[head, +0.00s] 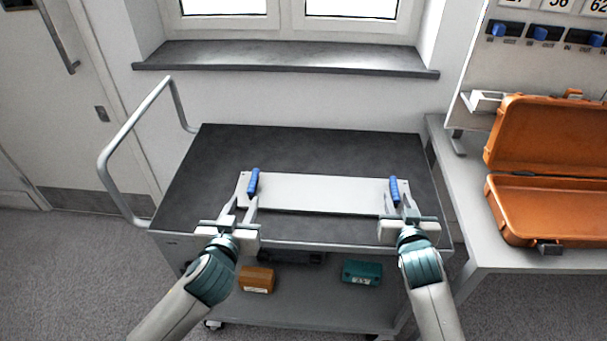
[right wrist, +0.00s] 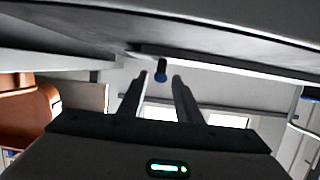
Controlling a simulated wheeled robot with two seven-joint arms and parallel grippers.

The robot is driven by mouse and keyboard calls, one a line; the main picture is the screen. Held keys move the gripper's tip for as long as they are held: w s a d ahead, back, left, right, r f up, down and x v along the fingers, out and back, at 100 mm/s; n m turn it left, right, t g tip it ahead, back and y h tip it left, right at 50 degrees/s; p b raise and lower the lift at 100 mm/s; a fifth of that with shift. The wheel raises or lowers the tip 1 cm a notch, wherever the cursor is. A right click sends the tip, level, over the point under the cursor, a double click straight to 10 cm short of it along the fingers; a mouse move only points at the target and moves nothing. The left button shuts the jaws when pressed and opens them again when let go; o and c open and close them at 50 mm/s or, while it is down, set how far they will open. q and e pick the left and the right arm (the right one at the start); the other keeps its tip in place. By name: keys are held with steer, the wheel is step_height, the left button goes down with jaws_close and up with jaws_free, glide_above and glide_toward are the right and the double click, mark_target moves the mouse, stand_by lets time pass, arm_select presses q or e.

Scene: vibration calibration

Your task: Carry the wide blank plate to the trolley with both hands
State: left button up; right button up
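The wide blank plate (head: 322,193) is a long pale bar with a blue upright handle at each end. It lies over the dark top of the trolley (head: 290,150), near its front edge. My left gripper (head: 243,198) is open at the left blue handle (head: 253,182), with its fingers spread on the near side. My right gripper (head: 399,203) is open at the right blue handle (head: 394,189). In the right wrist view the blue-tipped handle (right wrist: 161,70) shows between the parted fingers, with gaps on both sides. Whether the plate rests flat is hard to tell.
The trolley has a push rail (head: 128,135) on its left and a lower shelf with an orange box (head: 257,280) and a teal box (head: 361,272). A bench with an open orange case (head: 540,205) stands close on the right. The back of the trolley top is clear.

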steer(key=v, duration=0.6)
steer(key=shift+s+r, duration=0.1)
steer(key=shift+s, duration=0.25)
steer(key=shift+a, duration=0.1)
